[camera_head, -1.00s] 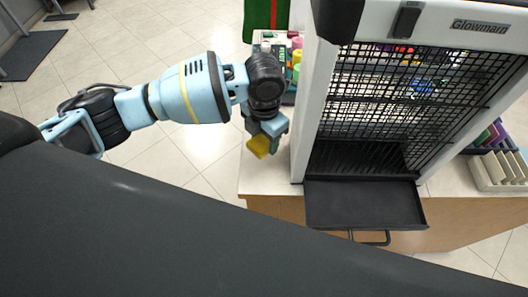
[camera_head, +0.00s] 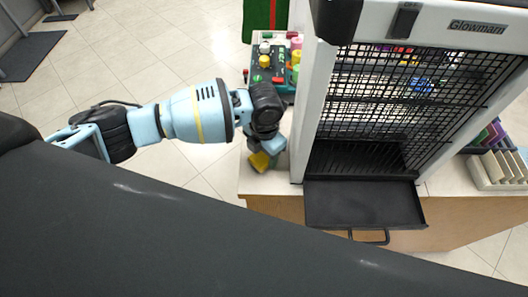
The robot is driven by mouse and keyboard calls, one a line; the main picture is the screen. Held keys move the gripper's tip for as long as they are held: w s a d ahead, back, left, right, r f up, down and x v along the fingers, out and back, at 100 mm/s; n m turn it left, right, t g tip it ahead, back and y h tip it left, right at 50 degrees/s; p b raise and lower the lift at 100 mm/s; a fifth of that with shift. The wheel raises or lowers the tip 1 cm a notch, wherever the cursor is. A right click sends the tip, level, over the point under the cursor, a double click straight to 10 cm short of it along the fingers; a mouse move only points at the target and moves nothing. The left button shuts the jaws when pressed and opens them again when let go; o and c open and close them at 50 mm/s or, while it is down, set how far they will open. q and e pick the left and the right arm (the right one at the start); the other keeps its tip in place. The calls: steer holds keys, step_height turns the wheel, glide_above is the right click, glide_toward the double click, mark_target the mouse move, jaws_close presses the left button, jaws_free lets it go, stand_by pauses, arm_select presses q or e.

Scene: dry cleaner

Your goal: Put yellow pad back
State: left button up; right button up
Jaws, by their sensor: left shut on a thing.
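The yellow pad (camera_head: 260,161) is at the jaws of my left gripper (camera_head: 266,153), at the left front end of the counter (camera_head: 268,184). My left gripper is shut on the pad and points down. The arm's dark wrist hides part of the gripper from above. I cannot tell whether the pad touches the counter top. My right gripper is out of the picture.
A white-framed Glowmara cabinet with a black mesh (camera_head: 395,105) stands just right of my left gripper, its black tray (camera_head: 365,204) jutting forward. A green tray (camera_head: 262,92) with colored spools lies behind the gripper. Beige and colored upright pieces (camera_head: 496,168) stand at the right.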

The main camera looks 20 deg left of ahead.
mark_target(264, 155)
arm_select(q)
steer(key=shift+f, duration=0.2)
steer(key=o, duration=1)
steer(key=shift+r, duration=0.15)
step_height(264, 155, up, 12)
steer(key=shift+r+p, duration=0.1)
steer(key=shift+p, duration=0.25)
